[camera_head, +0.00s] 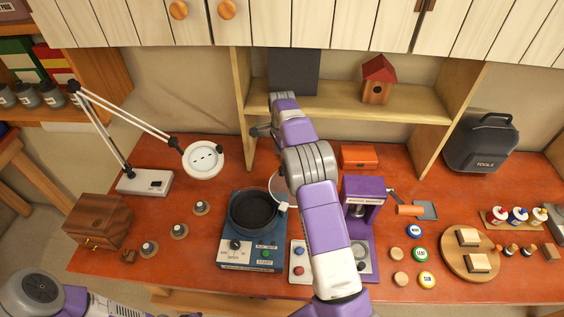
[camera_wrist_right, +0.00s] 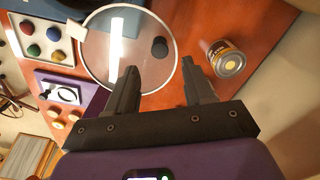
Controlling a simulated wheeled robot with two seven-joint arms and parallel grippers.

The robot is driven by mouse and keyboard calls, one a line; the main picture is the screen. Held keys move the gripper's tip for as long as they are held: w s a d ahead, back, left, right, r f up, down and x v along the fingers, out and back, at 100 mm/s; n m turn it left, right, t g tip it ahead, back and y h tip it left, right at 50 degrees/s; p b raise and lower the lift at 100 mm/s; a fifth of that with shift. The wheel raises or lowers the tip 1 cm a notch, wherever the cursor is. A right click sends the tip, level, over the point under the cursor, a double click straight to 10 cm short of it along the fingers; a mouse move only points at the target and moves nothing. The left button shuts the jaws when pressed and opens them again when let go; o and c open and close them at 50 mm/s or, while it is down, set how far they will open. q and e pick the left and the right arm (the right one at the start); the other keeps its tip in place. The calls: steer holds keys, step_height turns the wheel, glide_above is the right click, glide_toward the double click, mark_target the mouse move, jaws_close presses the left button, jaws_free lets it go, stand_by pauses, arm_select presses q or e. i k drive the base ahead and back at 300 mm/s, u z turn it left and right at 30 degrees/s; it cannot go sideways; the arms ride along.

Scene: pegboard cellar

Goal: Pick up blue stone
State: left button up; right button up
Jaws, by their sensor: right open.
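A white tray (camera_head: 291,262) with coloured stones sits between the blue machine and the purple machine, partly hidden by my right arm. The blue stone (camera_head: 299,252) is in its back left place. In the right wrist view the blue stone (camera_wrist_right: 54,34) lies at upper left, beside red, green and yellow stones. My right gripper (camera_wrist_right: 158,72) is open and empty, behind the tray and apart from it; the arm hides most of it in the head view. My left gripper is out of view; only part of that arm shows at lower left.
A clear round disc (camera_wrist_right: 128,18) with a rim is just ahead of my right gripper, beside a can (camera_wrist_right: 228,60). The blue machine (camera_head: 237,255) with a black bowl stands left of the tray, the purple machine (camera_head: 363,190) right. A shelf (camera_head: 400,107) stands behind.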

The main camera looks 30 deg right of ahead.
mark_target(298, 251)
steer(key=k, duration=1.5)
